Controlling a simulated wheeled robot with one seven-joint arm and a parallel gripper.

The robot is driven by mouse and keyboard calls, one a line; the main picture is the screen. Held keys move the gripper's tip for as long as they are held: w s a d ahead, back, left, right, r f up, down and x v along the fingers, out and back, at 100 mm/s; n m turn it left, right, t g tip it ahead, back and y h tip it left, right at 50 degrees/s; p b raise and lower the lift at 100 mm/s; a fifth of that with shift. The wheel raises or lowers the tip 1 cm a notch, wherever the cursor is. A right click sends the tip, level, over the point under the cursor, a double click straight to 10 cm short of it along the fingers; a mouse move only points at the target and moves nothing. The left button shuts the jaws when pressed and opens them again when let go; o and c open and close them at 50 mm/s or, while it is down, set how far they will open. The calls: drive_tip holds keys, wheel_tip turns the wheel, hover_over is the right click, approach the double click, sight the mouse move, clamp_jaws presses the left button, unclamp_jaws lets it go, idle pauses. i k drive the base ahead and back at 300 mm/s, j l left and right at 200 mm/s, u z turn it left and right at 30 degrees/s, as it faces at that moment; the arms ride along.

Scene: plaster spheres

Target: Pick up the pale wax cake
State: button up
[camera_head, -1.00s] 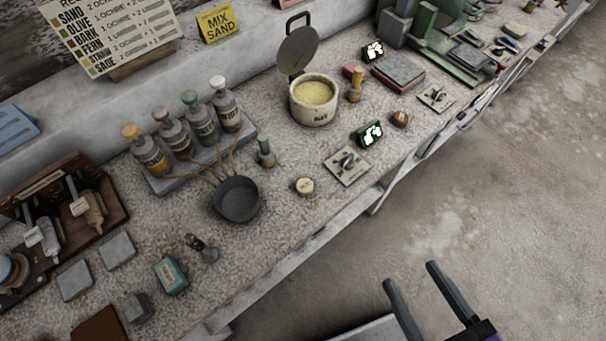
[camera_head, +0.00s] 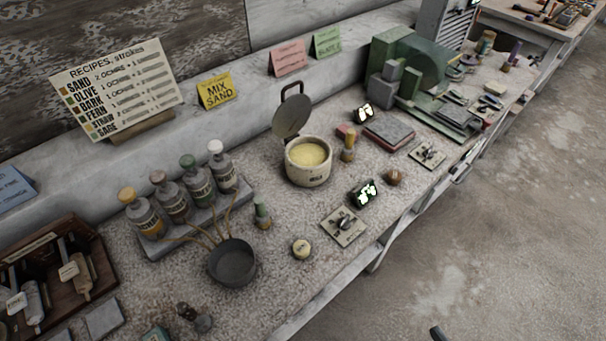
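A small pale cream round cake (camera_head: 302,248), which looks like the wax cake, lies flat on the speckled bench top (camera_head: 285,290) near its front edge. Faint dark marks show on its top, too small to read. It stands apart from the dark pan to its left and the switch plate to its right. Only one dark fingertip of my gripper (camera_head: 437,333) shows, at the bottom edge, over the floor and well away from the cake. The rest of my gripper is out of frame, so its opening is hidden.
A dark pan (camera_head: 232,262) sits below several bottles (camera_head: 172,197) on a rack. A cream pot (camera_head: 308,172) with its lid raised holds yellow stuff. Bench in front of the cake is clear.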

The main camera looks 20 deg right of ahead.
sight(301, 248)
drive_tip(key=k+j, duration=0.1)
drive_tip(key=k, duration=0.4)
drive_tip(key=k+j, duration=0.15)
drive_tip(key=k, duration=0.35)
drive_tip(key=l+u, duration=0.05)
